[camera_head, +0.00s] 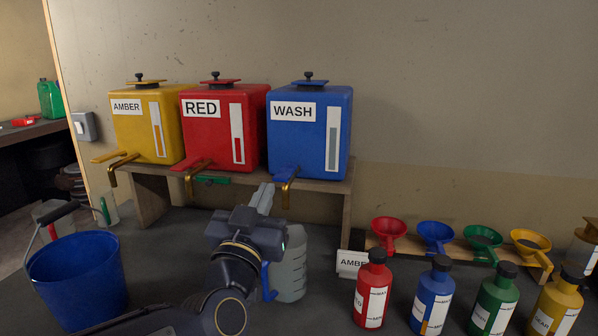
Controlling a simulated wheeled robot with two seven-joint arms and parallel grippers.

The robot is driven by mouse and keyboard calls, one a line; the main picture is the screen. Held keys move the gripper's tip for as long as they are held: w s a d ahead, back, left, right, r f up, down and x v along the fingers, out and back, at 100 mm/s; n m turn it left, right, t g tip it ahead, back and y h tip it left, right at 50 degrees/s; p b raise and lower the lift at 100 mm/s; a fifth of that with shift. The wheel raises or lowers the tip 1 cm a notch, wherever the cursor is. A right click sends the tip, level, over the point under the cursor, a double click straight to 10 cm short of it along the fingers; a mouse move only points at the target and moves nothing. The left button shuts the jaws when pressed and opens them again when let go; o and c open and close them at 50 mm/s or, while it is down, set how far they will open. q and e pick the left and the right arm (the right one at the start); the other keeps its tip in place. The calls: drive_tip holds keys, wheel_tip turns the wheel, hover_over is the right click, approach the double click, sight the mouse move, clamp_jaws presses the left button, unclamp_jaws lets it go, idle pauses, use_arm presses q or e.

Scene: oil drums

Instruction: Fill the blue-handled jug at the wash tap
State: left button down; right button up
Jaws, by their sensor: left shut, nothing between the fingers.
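The blue WASH tank (335,110) stands at the right end of a wooden shelf. Its tap has a blue lever (284,173) and a brass spout (286,194) pointing down. The translucent jug (293,262) with a blue handle (268,284) stands upright on the counter below that spout; I cannot tell whether its mouth is exactly under it. My left gripper (265,196) is shut and empty, pointing up just left of the spout, in front of the shelf. My gripper and wrist hide the jug's left part. No liquid is clearly visible in the jug. My right gripper is out of view.
Yellow AMBER (148,130) and red RED (215,135) tanks stand left on the shelf (151,198). A blue bucket (77,280) stands at left. Red (373,290), blue (432,296), green and yellow bottles stand at right, before several funnels.

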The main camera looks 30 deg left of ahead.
sight(286, 172)
use_arm(q)
drive_tip(key=w+a+p, duration=0.2)
drive_tip(key=w, duration=0.7)
drive_tip(key=shift+f, duration=0.4)
drive_tip(key=shift+a, duration=0.1)
